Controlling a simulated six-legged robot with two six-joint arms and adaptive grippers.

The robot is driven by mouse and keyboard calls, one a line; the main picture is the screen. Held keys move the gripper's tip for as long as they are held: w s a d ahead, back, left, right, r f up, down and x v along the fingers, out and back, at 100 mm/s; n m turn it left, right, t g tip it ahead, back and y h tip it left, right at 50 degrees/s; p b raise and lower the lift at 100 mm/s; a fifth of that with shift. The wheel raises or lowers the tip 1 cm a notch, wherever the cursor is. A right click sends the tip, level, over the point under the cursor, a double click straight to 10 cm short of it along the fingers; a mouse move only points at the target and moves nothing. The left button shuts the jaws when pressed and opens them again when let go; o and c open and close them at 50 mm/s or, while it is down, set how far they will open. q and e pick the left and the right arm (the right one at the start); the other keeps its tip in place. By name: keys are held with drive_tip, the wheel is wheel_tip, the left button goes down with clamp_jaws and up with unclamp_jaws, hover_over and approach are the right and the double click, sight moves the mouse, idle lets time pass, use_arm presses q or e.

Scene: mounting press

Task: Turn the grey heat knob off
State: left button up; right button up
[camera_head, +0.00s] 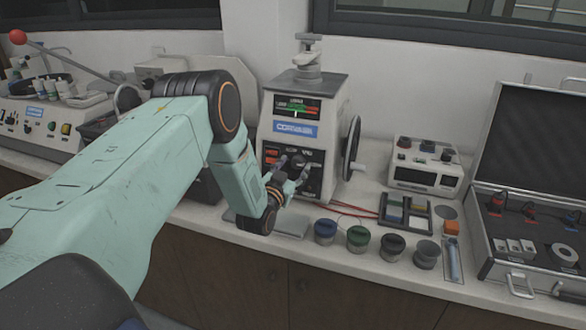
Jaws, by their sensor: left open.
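The mounting press (338,105) stands on the bench in the middle of the view, with a dark control panel low on its front. A small greyish knob (299,160) shows on that panel, partly hidden by my gripper's fingers. Its setting is too small to read. My left gripper (293,170) is open in front of the panel, its fingertips close to the knob. I cannot tell whether they touch it. My right gripper is out of view.
A black handwheel (350,148) juts from the press's right side. Several coloured jars, such as a blue one (325,231), line the bench front. A grey instrument box (425,168) and an open case (530,225) stand to the right. Another machine (40,125) is at left.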

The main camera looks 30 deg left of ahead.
use_arm(q)
drive_tip(key=shift+w+f, duration=0.1)
drive_tip(key=shift+w+d, duration=0.1)
drive_tip(key=shift+w, duration=0.05)
drive_tip(key=shift+c, duration=0.3)
drive_tip(key=shift+d, duration=0.2)
drive_tip(key=c, duration=0.3)
drive_tip(key=shift+s+a, duration=0.25)
drive_tip(key=c, duration=0.4)
drive_tip(key=shift+d, duration=0.15)
drive_tip(key=c, duration=0.4)
